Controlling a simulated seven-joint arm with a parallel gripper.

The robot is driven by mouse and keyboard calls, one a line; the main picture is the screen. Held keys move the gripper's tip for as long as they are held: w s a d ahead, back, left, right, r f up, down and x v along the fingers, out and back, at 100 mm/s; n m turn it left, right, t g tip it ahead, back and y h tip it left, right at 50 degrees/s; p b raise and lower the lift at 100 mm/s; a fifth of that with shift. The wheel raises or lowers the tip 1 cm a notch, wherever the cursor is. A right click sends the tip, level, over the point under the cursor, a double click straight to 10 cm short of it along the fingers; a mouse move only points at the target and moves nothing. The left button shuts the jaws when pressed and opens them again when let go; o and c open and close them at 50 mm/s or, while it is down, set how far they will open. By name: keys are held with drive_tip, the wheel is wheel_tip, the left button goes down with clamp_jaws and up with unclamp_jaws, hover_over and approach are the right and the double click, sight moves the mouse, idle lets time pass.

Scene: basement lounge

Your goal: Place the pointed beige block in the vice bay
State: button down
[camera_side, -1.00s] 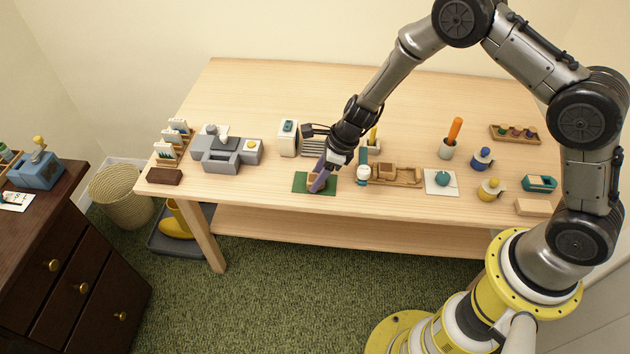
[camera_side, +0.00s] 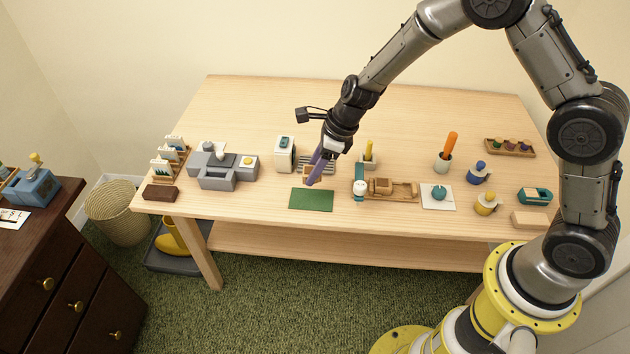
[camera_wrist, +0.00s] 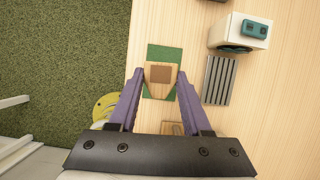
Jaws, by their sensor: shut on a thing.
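My gripper (camera_side: 313,180) is shut on the pointed beige block (camera_wrist: 159,91), held above the green mat (camera_side: 311,200). In the wrist view the block has a brown square on its upper face and sits between the purple fingers (camera_wrist: 152,97). The side view shows only a small tan part of it beside the fingers. A grey stepped fixture (camera_side: 216,182) with an open gap in front stands left of the mat; it looks like the vice, but I cannot be sure. It is not in the wrist view.
A white box (camera_side: 285,154) and a grey slatted piece (camera_wrist: 217,80) stand close behind the mat. A wooden tray (camera_side: 404,190) and a teal-and-white upright item (camera_side: 360,185) are to the right. A dark brown block (camera_side: 160,193) and a card rack (camera_side: 172,160) are at the left.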

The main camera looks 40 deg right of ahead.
drive_tip(key=shift+r, duration=0.8)
drive_tip(key=s+d+r, duration=0.2)
drive_tip(key=s+d, duration=0.6)
drive_tip(key=s+d+r, duration=0.2)
drive_tip(key=s+d, duration=0.6)
drive_tip(key=s, duration=1)
hover_over(397, 191)
drive_tip(key=s+d, duration=0.1)
drive_tip(key=shift+m, duration=0.3)
wheel_tip(397, 191, down, 10)
drive_tip(key=shift+s+f, duration=0.1)
drive_tip(key=shift+f, duration=1.55)
drive_tip(key=shift+f, duration=0.1)
